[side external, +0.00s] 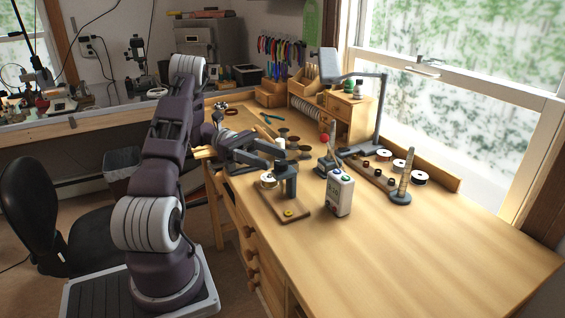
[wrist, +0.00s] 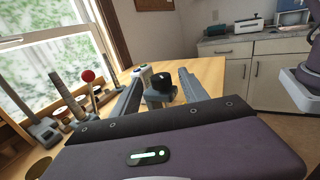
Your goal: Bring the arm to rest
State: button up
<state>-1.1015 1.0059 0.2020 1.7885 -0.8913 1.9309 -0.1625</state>
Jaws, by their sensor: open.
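My gripper (side external: 272,152) is level over the near left part of the wooden workbench (side external: 400,238), its fingers pointing right. In the wrist view my gripper (wrist: 160,78) shows two fingers spread well apart, holding nothing. A small dark bench stand (side external: 290,182) on a wooden base is close by the fingers. Its dark top (wrist: 160,84) shows in the gap between them in the wrist view. I cannot tell if anything touches. The arm bends up from its base and down to the bench.
A white and green device (side external: 340,193) stands right of the stand. A red-topped tool (side external: 325,138), a desk lamp (side external: 381,110), a spool rack (side external: 366,172) and a ringed post (side external: 401,186) stand behind. The bench's front right is clear. A black chair (side external: 40,215) is at left.

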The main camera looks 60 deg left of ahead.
jog(key=s+d+r+m+g+y, duration=0.1)
jog(key=d+r+m+g+y, duration=0.3)
jog(key=d, duration=0.4)
jog(key=s+d+r+m+g+y, duration=0.25)
jog(key=d+m+g, duration=0.3)
jog(key=d, duration=0.35)
jog(key=s+d+r+m+t+y, duration=0.2)
jog(key=s+d+m+t+y, duration=0.5)
jog(key=m, duration=0.7)
jog(key=s+y, duration=0.2)
jog(key=s, duration=0.1)
jog(key=shift+r, duration=0.15)
